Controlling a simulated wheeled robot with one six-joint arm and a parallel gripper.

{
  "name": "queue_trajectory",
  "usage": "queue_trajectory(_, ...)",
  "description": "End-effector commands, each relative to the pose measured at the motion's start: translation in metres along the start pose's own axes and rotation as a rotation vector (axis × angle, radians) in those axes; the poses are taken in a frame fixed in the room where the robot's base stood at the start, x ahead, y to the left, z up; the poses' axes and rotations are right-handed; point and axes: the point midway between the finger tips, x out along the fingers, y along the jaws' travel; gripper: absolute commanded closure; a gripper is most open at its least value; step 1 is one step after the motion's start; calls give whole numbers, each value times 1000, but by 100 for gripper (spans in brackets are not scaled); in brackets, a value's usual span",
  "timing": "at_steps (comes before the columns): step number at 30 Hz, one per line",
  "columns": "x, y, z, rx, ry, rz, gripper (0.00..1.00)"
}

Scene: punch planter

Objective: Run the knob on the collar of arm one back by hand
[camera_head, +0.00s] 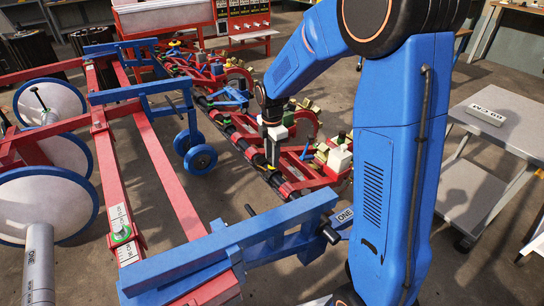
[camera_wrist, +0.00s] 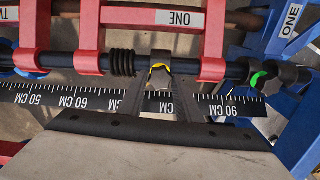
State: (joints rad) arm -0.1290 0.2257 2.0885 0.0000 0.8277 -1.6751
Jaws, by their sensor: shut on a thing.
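Arm one is a red frame with a white ONE label (camera_wrist: 180,19) in the wrist view, joined to a dark round bar (camera_wrist: 92,62). The collar (camera_wrist: 160,56) sits on that bar between a black ribbed sleeve (camera_wrist: 122,63) and a red bracket (camera_wrist: 212,69). Its knob (camera_wrist: 160,68) shows a yellow edge. My gripper (camera_wrist: 160,88) reaches up from below with its two dark fingers shut on the knob, hiding most of it. In the head view my gripper (camera_head: 272,158) points down at the bar of the red machine.
A centimetre scale (camera_wrist: 60,97) runs along the bar. A green-marked knob (camera_wrist: 257,79) is at its right end, near a blue frame (camera_wrist: 292,125). Blue and red beams (camera_head: 225,245) stand close in front; a grey cart (camera_head: 490,118) stands right.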

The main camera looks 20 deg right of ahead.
Motion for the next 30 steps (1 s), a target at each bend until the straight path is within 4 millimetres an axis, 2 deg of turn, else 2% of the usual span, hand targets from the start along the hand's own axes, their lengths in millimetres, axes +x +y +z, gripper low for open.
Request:
queue_trajectory(9, -1, 1, 0, -92, -1, 2, 91)
queue_trajectory(23, -1, 1, 0, -103, -1, 2, 91)
queue_trajectory(24, -1, 1, 0, -103, -1, 3, 62)
queue_trajectory(25, -1, 1, 0, -103, -1, 2, 54)
queue_trajectory(26, -1, 1, 0, -103, -1, 2, 51)
queue_trajectory(30, 0, 0, 0, -103, 0, 1, 51)
